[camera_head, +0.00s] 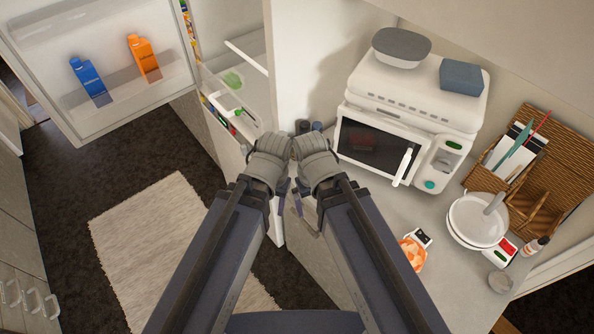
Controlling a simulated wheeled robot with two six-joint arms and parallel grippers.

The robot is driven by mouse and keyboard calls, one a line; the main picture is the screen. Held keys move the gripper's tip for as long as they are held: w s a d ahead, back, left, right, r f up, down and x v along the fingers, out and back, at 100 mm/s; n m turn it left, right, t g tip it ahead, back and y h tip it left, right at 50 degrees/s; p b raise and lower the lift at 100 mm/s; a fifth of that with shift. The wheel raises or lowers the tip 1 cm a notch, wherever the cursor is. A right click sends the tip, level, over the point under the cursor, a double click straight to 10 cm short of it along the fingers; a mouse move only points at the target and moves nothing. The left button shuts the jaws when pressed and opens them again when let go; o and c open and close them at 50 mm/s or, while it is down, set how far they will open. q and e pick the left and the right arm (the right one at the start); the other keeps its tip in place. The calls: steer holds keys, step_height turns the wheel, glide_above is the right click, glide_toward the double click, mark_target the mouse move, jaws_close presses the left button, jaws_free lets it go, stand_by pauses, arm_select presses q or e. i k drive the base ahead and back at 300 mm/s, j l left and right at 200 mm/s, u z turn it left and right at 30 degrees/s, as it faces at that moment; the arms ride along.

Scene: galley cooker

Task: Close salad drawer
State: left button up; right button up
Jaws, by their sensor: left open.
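The fridge stands open at the top, left of centre. In it a clear, pale drawer or shelf (228,102) shows, with a green item (233,80) above or inside it. I cannot tell for sure whether this is the salad drawer or how far out it is. My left gripper (272,146) is just right of the fridge opening, near its lower right corner. It is open and nothing shows in it. My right gripper (312,148) is close beside it, in front of the white side panel. Its fingers are too hidden to read.
The open fridge door (105,65) at upper left holds a blue carton (89,78) and an orange carton (144,56). A microwave (380,145), a kitchen scale with a bowl (478,220) and a wicker organiser (540,180) stand on the right counter. A rug (160,240) lies on the floor.

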mark_target(212, 98)
steer(key=i+j+u, duration=0.15)
steer(key=i+j, duration=0.75)
